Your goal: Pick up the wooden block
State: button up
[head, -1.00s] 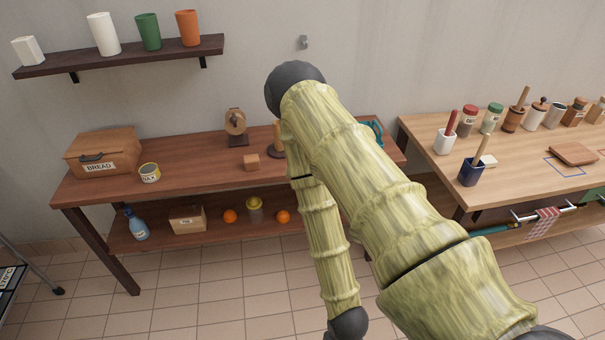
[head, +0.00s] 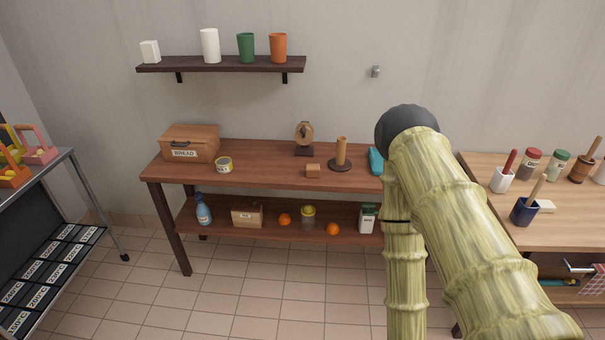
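A small wooden block (head: 313,171) sits on the top of the brown wooden table (head: 255,176), near its front edge. It stands in front of a round wooden item on a dark stand (head: 304,138) and left of a paper-towel-like holder (head: 340,155). My arm, with a bamboo-like surface, fills the right part of the head view, to the right of the block and apart from it. My gripper is not in view.
A bread box (head: 190,143) and a can (head: 224,165) stand left on the table. A teal item (head: 376,160) is partly behind my arm. The lower shelf holds a bottle (head: 203,209), oranges and boxes. A cart stands left, another table (head: 480,219) right. The tiled floor in front is clear.

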aim_at(313, 169)
jog(key=u, duration=0.6)
jog(key=i, duration=1.25)
jog(key=z, duration=0.25)
